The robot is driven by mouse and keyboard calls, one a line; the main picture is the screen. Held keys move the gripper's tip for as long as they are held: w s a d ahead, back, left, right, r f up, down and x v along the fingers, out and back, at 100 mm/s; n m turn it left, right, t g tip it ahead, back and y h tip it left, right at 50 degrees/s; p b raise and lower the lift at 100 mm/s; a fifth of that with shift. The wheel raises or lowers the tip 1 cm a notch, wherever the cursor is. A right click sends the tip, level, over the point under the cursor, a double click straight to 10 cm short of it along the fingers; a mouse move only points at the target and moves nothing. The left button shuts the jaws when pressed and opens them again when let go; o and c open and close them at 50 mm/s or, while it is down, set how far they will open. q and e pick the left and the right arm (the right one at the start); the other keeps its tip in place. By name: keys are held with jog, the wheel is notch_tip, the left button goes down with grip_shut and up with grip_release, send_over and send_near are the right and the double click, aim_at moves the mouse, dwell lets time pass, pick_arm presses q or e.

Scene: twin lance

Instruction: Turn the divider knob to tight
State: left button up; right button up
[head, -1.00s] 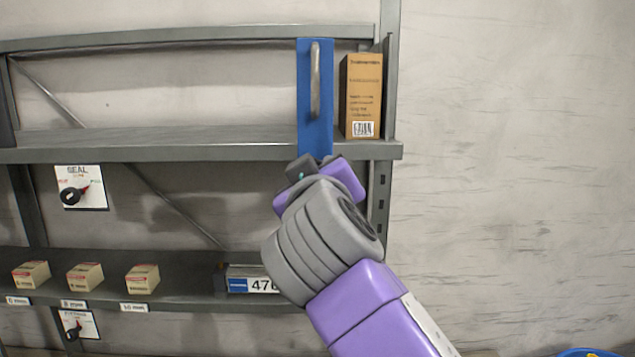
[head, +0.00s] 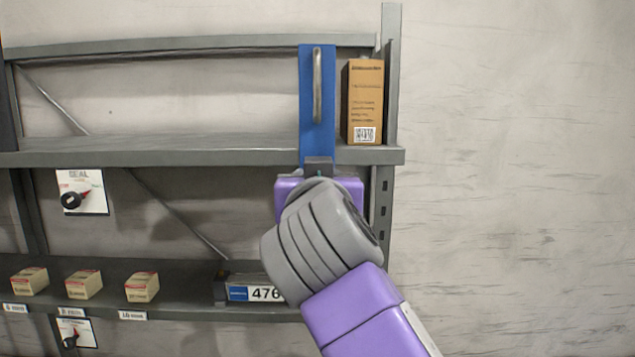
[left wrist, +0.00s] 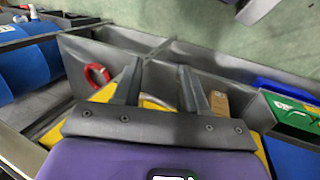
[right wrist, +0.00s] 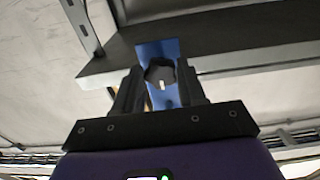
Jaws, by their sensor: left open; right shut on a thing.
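The divider is a blue upright panel (head: 317,135) with a long metal handle, standing at the right part of the upper shelf. Its black knob (right wrist: 158,72) shows in the right wrist view, with a white mark pointing toward the bottom of that view. My right gripper (head: 318,162) is at the panel's lower end, and its fingers (right wrist: 160,90) are shut on the knob from both sides. In the head view the knob is hidden, and I see no tight label. My left gripper (left wrist: 162,82) is open and empty, seen only in its wrist view.
A brown box (head: 364,100) stands right of the panel. A SEAL dial plate (head: 95,190) hangs at left. Small cartons (head: 84,285) and a block marked 476 (head: 250,292) sit on the lower shelf. Bins with a red ring (left wrist: 97,76) lie under my left gripper.

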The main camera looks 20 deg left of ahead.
dwell(0.3)
jog(key=o, duration=1.1)
jog(key=shift+c, duration=0.2)
jog(key=shift+s, duration=0.1)
jog(key=b+v, duration=0.3)
jog(key=v, duration=0.4)
jog(key=shift+s, duration=0.2)
jog(key=shift+d+r, duration=0.1)
